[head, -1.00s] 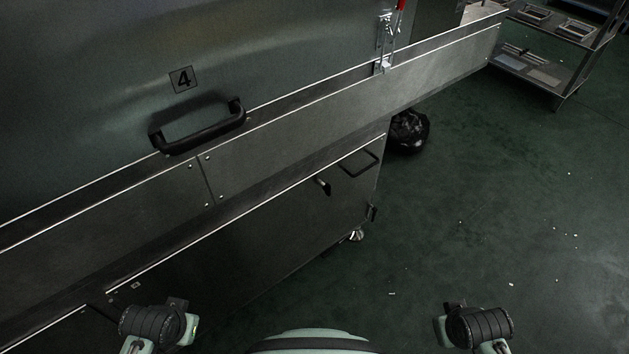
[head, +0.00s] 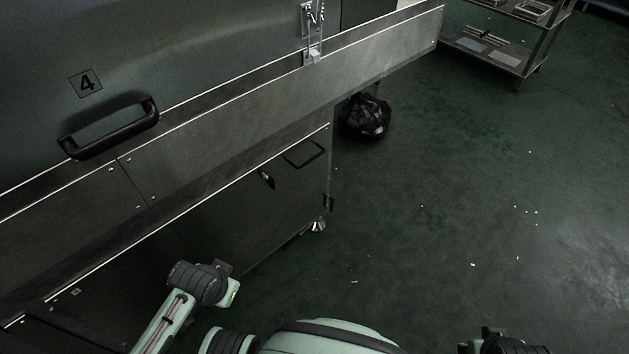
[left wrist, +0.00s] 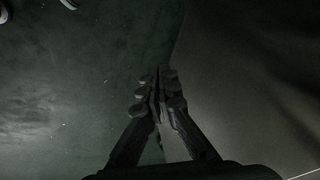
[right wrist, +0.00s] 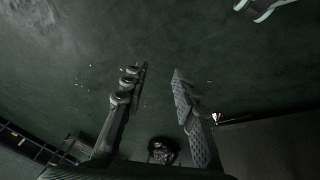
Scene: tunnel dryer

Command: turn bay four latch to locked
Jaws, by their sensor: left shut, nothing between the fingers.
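The bay four latch (head: 312,30) is a metal toggle fitting at the top of the head view, right of the door panel marked 4 (head: 86,83). Its upper part is cut off by the frame edge, so its handle is hidden. My left arm is low in the head view, well below the latch. My left gripper (left wrist: 160,82) is shut and empty in the left wrist view, with floor and a dark panel beyond it. My right gripper (right wrist: 160,82) is open and empty in the right wrist view, over floor. Both are apart from the latch.
A black handle (head: 112,128) sticks out of the door. A steel ledge (head: 230,110) runs below it, above a lower cabinet (head: 230,220). A black bag (head: 365,117) lies on the floor behind the cabinet. A shelf cart (head: 490,48) stands at upper right. Floor on the right is mostly clear.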

